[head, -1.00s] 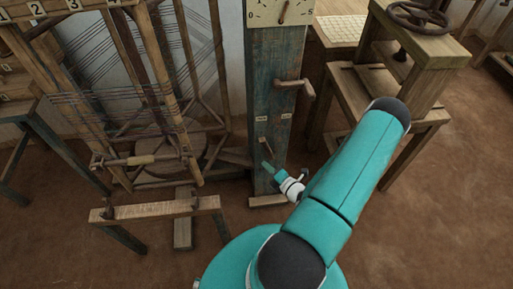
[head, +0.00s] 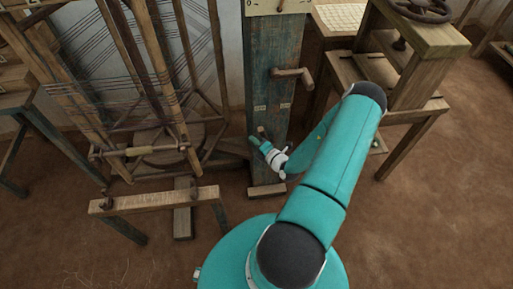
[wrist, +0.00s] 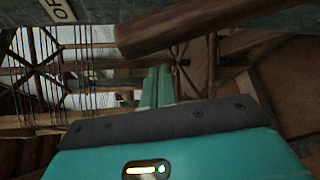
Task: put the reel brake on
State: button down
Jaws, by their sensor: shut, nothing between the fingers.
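The reel brake's post is a tall blue-worn wooden post (head: 262,85) in the middle of the head view. Two small pale labels sit on its face; the wrist view shows part of one label (wrist: 62,10), reading "OF". A short wooden lever (head: 262,130) stands on the post below the labels. A wooden bar that looks like this lever (wrist: 170,26) crosses the top of the wrist view, close up. My gripper (head: 253,140) is shut and empty, its tip just below and left of the lever. I cannot tell whether they touch.
A wooden crank handle (head: 293,74) juts from the post above the labels. A thread-wound reel frame (head: 150,85) stands left, with a low wooden trestle (head: 155,202) in front. A wooden stand with a handwheel (head: 418,12) is at right. The earthen floor at front right is clear.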

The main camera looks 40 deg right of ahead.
jog(key=shift+s+d+r, duration=0.2)
jog(key=shift+d, duration=0.3)
jog(key=shift+s+d+r, duration=0.2)
jog(key=shift+d, duration=0.25)
jog(key=s+d+m+t, duration=0.3)
jog(key=s+d, duration=0.3)
jog(key=d, duration=0.2)
jog(key=shift+d+r+m, duration=0.25)
jog(key=shift+r+m, duration=0.05)
jog(key=shift+m, duration=0.5)
jog(key=shift+d, duration=0.15)
